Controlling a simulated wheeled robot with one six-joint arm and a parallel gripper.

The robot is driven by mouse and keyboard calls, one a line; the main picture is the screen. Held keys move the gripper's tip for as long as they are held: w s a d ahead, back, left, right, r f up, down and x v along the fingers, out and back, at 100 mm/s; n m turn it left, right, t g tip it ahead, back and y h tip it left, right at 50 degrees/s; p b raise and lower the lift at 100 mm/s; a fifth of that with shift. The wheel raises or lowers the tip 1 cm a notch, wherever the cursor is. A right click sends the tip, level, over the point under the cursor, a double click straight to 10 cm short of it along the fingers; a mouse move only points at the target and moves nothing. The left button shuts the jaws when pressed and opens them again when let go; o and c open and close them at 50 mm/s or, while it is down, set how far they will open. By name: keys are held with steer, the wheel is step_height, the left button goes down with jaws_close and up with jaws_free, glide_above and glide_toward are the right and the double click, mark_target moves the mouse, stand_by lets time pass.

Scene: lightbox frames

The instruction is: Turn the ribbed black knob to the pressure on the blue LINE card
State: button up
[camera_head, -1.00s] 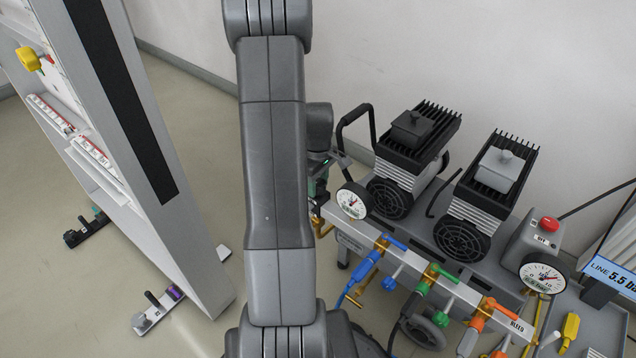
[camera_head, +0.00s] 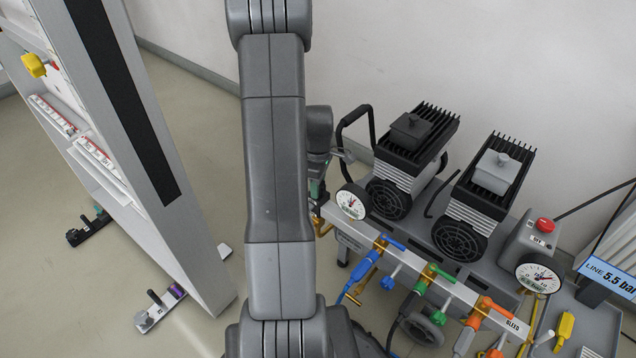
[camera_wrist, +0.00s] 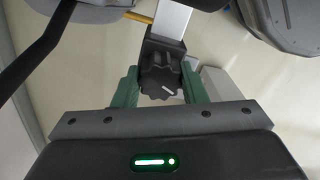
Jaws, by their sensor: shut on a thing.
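The ribbed black knob (camera_wrist: 158,84) shows in the wrist view with a white pointer mark on its face. My gripper (camera_wrist: 160,88) has its green fingers on either side of the knob and is shut on it. In the head view my arm hides the knob, and only part of my gripper (camera_head: 316,190) shows. A second gauge (camera_head: 538,278) stands at the right end of the bench.
Two black-finned compressors (camera_head: 415,140) stand on the grey bench. A pipe rail with blue, green and orange valves (camera_head: 432,270) runs along its front. A grey box with a red button (camera_head: 545,224) is at right. A tall panel (camera_head: 130,150) stands at left.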

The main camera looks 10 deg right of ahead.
steer(key=o, duration=1)
steer(key=shift+c, duration=0.2)
step_height(320, 180, up, 14)
steer(key=p, duration=0.4)
steer(key=shift+f, duration=0.1)
step_height(320, 180, down, 14)
steer(key=b, duration=0.4)
steer(key=shift+f, duration=0.1)
steer(key=shift+m, duration=0.4)
steer(key=shift+r, duration=0.2)
